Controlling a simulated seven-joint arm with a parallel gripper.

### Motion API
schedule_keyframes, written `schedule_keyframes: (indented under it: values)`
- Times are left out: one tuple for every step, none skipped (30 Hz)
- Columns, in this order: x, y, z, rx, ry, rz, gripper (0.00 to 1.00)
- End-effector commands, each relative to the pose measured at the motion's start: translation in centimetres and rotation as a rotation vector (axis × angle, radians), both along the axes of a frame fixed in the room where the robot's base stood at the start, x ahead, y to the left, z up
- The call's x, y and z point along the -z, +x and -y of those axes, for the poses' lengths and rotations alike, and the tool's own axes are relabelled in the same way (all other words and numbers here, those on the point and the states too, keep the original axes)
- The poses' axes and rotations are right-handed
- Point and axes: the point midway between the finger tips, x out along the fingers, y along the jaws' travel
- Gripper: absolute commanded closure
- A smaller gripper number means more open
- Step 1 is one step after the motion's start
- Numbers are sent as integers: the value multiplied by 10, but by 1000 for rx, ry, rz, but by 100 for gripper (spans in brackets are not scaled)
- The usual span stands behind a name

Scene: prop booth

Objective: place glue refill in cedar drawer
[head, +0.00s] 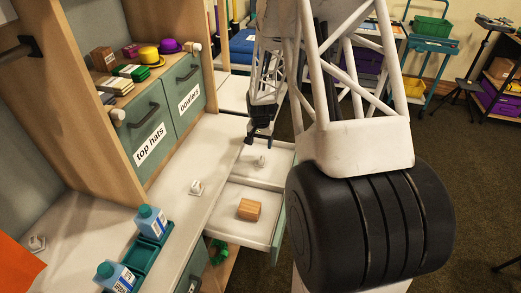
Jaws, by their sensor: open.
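A pulled-out white drawer section (233,230) holds a wooden block (249,209), likely marking the cedar drawer. Behind it is another open white section (279,157) with a small white item (260,160). My gripper (257,139), small and dark, is open above that rear section, well away from the bottles. I see nothing between its fingers.
The white counter (185,215) carries small white fittings. Teal cupboard fronts labelled "top hats" (150,145) and "bowlers" (189,97) stand at left, with hats and boxes above. A green item (219,251) lies below the drawer. My arm blocks the right centre.

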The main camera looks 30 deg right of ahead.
Motion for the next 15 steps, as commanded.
schedule_keyframes:
  values:
    - [-7,0,0,0,-1,2,29]
    - [-10,0,0,0,-1,3,29]
    - [-14,0,0,0,-1,2,29]
    - [-16,0,0,0,0,1,29]
    - [-17,0,0,0,-1,1,29]
    - [-20,0,0,0,-1,1,29]
    - [-21,0,0,0,-1,1,29]
    - [-22,0,0,0,-1,1,29]
    - [-23,0,0,0,-1,1,29]
    - [-23,0,0,0,-1,1,29]
    - [-24,0,0,0,-1,1,29]
    - [-24,0,0,0,-1,1,29]
    - [-24,0,0,0,-1,1,29]
    - [-24,0,0,0,-1,1,29]
    - [-24,0,0,0,-1,1,29]
